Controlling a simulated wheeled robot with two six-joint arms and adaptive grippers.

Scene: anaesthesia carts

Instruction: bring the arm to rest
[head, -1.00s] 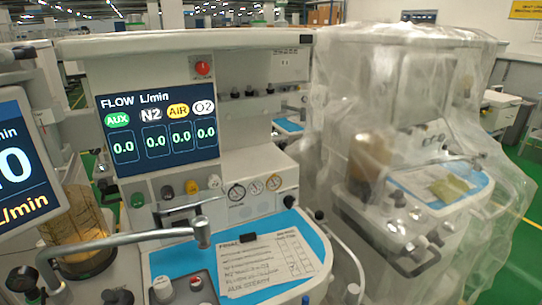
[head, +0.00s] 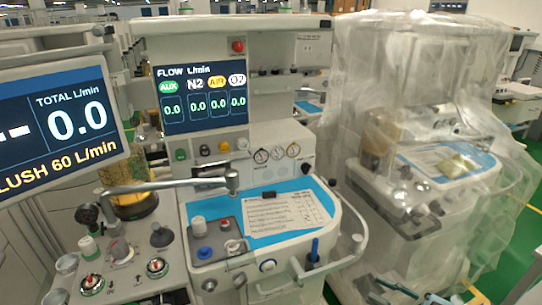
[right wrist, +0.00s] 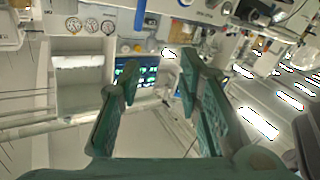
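In the right wrist view my right gripper (right wrist: 156,88) shows two teal fingers spread wide apart, with nothing between them. Beyond the fingers, the cart with its lit flow screen (right wrist: 137,73) and round gauges (right wrist: 90,25) appears, apart from the fingertips. In the head view I cannot clearly make out either gripper. My left gripper is in neither current view.
An anaesthesia cart with a flow screen (head: 203,93) stands ahead, with a paper chart (head: 288,212) on its blue worktop. A larger screen (head: 60,125) is at left. A plastic-covered cart (head: 420,110) stands at right. Green floor (head: 515,210) shows at far right.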

